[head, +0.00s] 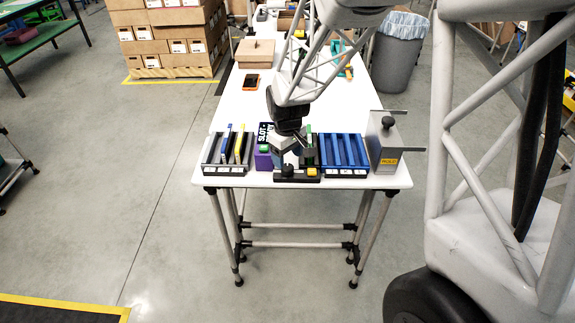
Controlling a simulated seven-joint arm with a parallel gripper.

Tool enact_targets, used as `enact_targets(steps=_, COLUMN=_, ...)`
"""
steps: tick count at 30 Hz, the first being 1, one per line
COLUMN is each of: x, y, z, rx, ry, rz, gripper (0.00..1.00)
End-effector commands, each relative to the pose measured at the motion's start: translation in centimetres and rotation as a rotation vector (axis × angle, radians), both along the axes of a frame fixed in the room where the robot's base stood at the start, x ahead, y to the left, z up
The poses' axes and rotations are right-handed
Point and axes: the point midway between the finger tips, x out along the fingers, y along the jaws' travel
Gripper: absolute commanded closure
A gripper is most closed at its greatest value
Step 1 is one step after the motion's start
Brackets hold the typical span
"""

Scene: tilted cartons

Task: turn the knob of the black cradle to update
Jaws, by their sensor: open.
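The black cradle (298,177) sits at the front edge of the white table, about the middle. My gripper (287,154) is open, pointing down just above and behind the cradle. It hides part of the cradle's back. I cannot tell whether it touches anything.
On the table (240,108), a dark slotted rack (213,157) with blue and yellow plates and a purple box (263,160) stand left of the cradle. A blue slotted rack (345,152) and a grey knob-topped box (384,148) stand right. An orange-framed device (251,81) lies behind.

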Motion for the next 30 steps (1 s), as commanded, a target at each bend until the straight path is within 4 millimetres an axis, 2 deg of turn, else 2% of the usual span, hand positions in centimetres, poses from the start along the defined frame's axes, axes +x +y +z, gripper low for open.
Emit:
enact_targets(steps=3, x=0.0, y=0.0, z=-1.5, rx=-0.001, ry=0.002, rz=0.000, gripper=0.33)
enact_targets(steps=9, x=0.0, y=0.0, z=-3.3, rx=-0.001, ry=0.002, rz=0.000, gripper=0.33)
enact_targets(steps=15, x=0.0, y=0.0, z=-4.0, rx=-0.001, ry=0.001, rz=0.000, gripper=0.33)
enact_targets(steps=24, x=0.0, y=0.0, z=-4.1, rx=0.000, ry=0.000, rz=0.000, gripper=0.33)
enact_targets(steps=26, x=0.0, y=0.0, z=-4.1, rx=0.000, ry=0.000, rz=0.000, gripper=0.41)
enact_targets(steps=30, x=0.0, y=0.0, z=-4.1, rx=0.000, ry=0.000, rz=0.000, gripper=0.62)
